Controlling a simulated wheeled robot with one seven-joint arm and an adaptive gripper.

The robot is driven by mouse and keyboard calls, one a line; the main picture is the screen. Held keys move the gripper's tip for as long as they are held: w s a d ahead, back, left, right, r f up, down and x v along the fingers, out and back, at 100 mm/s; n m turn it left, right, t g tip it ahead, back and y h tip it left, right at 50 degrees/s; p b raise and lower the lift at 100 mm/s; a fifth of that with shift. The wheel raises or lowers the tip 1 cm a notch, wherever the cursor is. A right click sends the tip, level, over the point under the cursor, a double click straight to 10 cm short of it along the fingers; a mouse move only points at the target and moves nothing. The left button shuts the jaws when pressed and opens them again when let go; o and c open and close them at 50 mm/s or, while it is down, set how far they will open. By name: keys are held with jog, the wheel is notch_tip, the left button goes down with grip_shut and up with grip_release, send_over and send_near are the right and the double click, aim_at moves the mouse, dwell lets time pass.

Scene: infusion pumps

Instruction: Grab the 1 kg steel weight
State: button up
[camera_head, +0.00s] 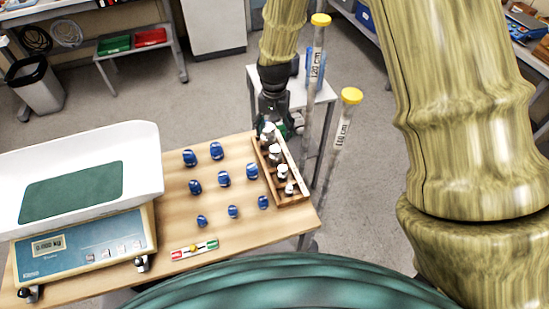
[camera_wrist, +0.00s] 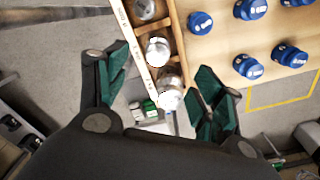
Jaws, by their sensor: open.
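Several steel weights stand in a row in a narrow wooden rack (camera_head: 296,196) at the table's right edge, shrinking toward the near end. The largest steel weight (camera_head: 267,133) is at the far end; no 1 kg marking is readable. My gripper (camera_head: 280,124) is at that far end, partly hiding it. In the wrist view my gripper (camera_wrist: 163,88) is open, with one green-padded finger on each side of the end weight (camera_wrist: 170,93). I cannot tell whether either finger touches it. Another steel weight (camera_wrist: 158,52) stands behind it in the rack (camera_wrist: 181,38).
Several blue weights (camera_head: 224,178) stand on the wooden table (camera_head: 170,215) left of the rack. A scale (camera_head: 85,250) with a white pan fills the table's left side. Two yellow-capped tubes (camera_head: 340,135) rise right of the rack, near a small white stand (camera_head: 322,95).

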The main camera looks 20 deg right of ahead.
aim_at(275, 148)
jog(key=shift+w+f, duration=0.25)
jog(key=shift+f, duration=0.7)
jog(key=shift+s+d+f+p, duration=0.15)
jog(key=shift+f+p, duration=0.6)
jog(key=shift+f, duration=1.85)
jog(key=shift+w+d+f+p, duration=0.1)
jog(key=shift+f+p, duration=0.6)
jog(key=shift+f, duration=1.85)
grip_shut()
